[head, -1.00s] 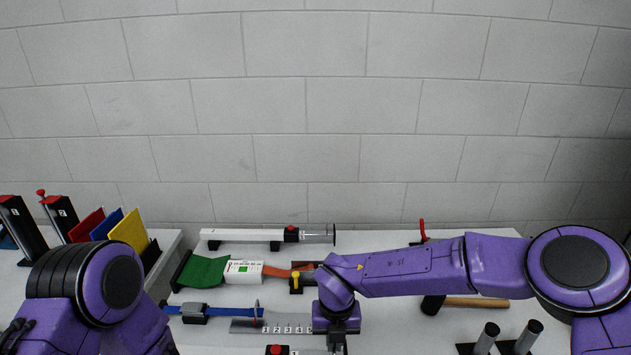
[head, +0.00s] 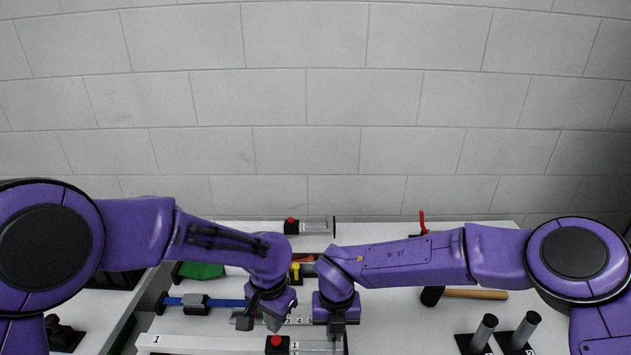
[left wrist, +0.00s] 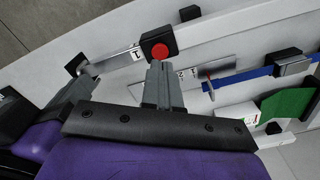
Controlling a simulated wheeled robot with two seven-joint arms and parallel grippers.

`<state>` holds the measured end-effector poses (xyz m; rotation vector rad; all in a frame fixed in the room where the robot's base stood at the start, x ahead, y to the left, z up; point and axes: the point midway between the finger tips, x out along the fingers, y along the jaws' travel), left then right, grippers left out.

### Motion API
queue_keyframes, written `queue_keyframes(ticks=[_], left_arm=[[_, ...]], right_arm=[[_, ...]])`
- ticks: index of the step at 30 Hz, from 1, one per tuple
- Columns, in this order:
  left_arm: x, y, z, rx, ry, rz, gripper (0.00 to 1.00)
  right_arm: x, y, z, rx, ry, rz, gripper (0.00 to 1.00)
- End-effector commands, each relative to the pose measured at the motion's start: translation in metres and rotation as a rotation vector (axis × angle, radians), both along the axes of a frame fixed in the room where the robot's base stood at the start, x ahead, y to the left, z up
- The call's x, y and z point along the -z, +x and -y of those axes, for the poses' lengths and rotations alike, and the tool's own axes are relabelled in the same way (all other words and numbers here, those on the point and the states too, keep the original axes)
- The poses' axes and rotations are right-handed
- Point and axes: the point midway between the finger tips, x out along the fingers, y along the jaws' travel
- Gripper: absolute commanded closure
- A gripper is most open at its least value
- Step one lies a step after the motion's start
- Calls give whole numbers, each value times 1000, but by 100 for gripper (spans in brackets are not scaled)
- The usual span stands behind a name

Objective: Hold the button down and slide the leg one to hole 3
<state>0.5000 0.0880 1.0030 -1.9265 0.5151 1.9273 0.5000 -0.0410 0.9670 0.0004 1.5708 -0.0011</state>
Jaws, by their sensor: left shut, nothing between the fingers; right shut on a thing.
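Leg one is a long white tube (head: 195,343) along the table's front, with a "1" label at each end. The left wrist view shows the fingertips (left wrist: 157,66) close to the red button (left wrist: 159,51); contact cannot be told. My right gripper (head: 337,340) is shut on the inner tube's outer end. The hole positions on the tube cannot be made out.
A numbered plate (head: 300,321) lies behind the leg, partly hidden by my left gripper. A blue strap (head: 230,303) and green cloth (head: 201,270) are behind it. A second leg's red button (head: 291,226) shows at the back.

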Motion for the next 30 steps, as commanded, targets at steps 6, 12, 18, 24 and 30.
queue_keyframes(ticks=[6, 12, 18, 24, 30], left_arm=[[27, 0, 0, 1, 1, -2, 100], [33, 0, 0, 0, -1, 0, 100], [33, 0, 0, 0, -1, 0, 100], [33, 0, 0, 0, -1, 0, 100], [33, 0, 0, 0, -1, 0, 100]], right_arm=[[-1, 1, 0, 0, 1, 3, 100], [-1, 1, 0, 0, 1, 4, 100], [-1, 1, 0, 0, 2, 4, 100], [-1, 1, 0, 0, 2, 4, 100], [-2, 1, 0, 0, 2, 4, 100]])
